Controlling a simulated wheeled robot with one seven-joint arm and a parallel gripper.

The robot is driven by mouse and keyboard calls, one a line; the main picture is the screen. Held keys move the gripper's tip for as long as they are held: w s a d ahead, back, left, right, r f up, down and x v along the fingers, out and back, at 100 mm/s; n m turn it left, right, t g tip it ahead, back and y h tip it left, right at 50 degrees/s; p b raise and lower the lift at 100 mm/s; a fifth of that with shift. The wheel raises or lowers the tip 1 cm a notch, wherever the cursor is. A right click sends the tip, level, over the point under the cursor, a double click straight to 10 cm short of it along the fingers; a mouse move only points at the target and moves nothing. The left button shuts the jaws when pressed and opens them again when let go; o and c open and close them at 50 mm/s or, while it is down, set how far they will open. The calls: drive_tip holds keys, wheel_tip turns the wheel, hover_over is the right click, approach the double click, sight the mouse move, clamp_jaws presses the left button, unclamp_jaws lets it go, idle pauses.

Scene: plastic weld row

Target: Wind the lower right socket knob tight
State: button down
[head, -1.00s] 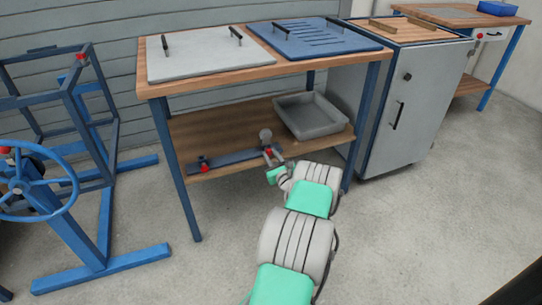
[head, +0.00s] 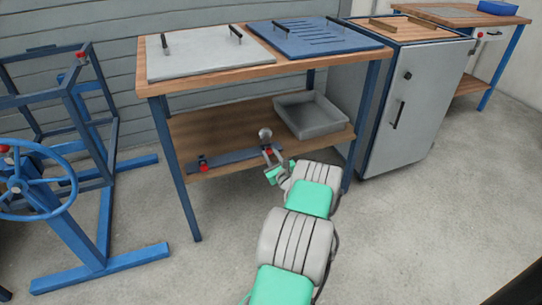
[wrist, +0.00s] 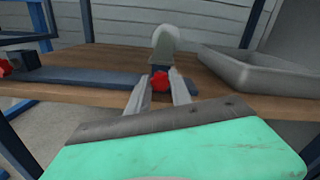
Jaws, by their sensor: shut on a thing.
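The lower right socket knob (wrist: 160,82) is red and sits at the right part of a dark blue bar (wrist: 90,78) on the bench's lower shelf. My gripper (wrist: 159,88) has one grey finger on each side of the knob and is shut on it. In the head view my gripper (head: 271,156) reaches the bar's right end from the front, and its fingers largely hide the knob. A pale rounded piece (wrist: 165,45) stands upright just behind the knob; it also shows in the head view (head: 265,134). How tight the knob is cannot be seen.
Another red knob (head: 203,168) is at the bar's left end. A grey tray (head: 313,116) stands to the right on the wooden shelf (head: 190,130). The bench's blue legs (head: 184,198) flank the opening, and the worktop is above. A blue handwheel frame (head: 95,255) stands left.

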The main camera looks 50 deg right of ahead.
drive_tip(key=n+b, duration=0.2)
drive_tip(key=n, duration=0.3)
drive_tip(key=shift+a+f, duration=0.1)
drive_tip(key=shift+f, duration=0.05)
drive_tip(key=n+b, duration=0.1)
drive_tip(key=n, duration=0.4)
drive_tip(key=shift+b, duration=0.35)
drive_tip(key=shift+n, duration=0.4)
drive_tip(key=c, duration=1.2)
unclamp_jaws()
drive_tip(key=shift+o, duration=0.3)
drive_tip(key=shift+a, duration=0.1)
drive_tip(key=shift+f, duration=0.1)
